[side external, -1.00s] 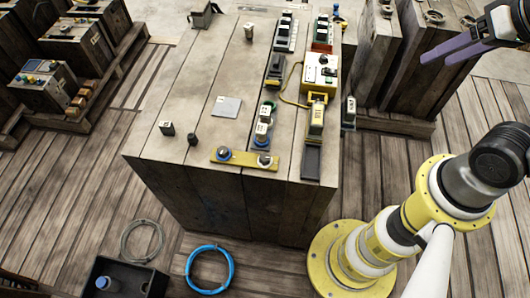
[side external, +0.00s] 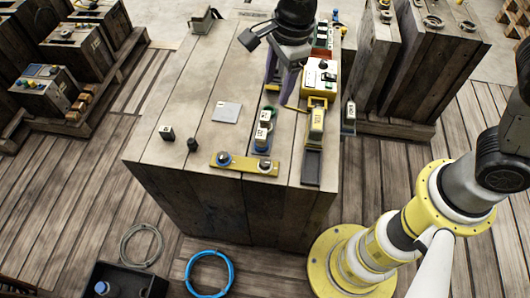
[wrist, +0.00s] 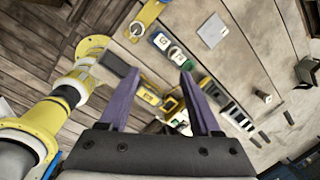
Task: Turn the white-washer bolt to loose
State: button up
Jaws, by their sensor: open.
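A yellow plate (side external: 243,166) lies near the front edge of the wooden crate top and carries two bolts. The left bolt (side external: 224,158) has a blue ring. The right bolt (side external: 264,163) is grey; its washer is too small to tell in the side view. In the wrist view, a bolt (wrist: 137,28) on the plate (wrist: 150,12) seems to have a pale ring. My gripper (side external: 280,93) is open and empty, purple fingers pointing down, above the crate top behind the plate. Its fingers show in the wrist view (wrist: 160,74), apart from the bolts.
Labelled blocks (side external: 262,132) stand just behind the plate. A yellow-and-white box (side external: 320,78) and a yellow-topped tool (side external: 316,122) are to the right. A grey square card (side external: 227,112) lies left, with clear wood around it.

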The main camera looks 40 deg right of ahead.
jog(key=n+g, duration=0.2)
send_over(265, 162)
notch_tip(265, 162, down, 8)
jog(key=shift+h, duration=0.4)
notch_tip(265, 162, down, 13)
jog(key=shift+f, duration=0.1)
grip_shut()
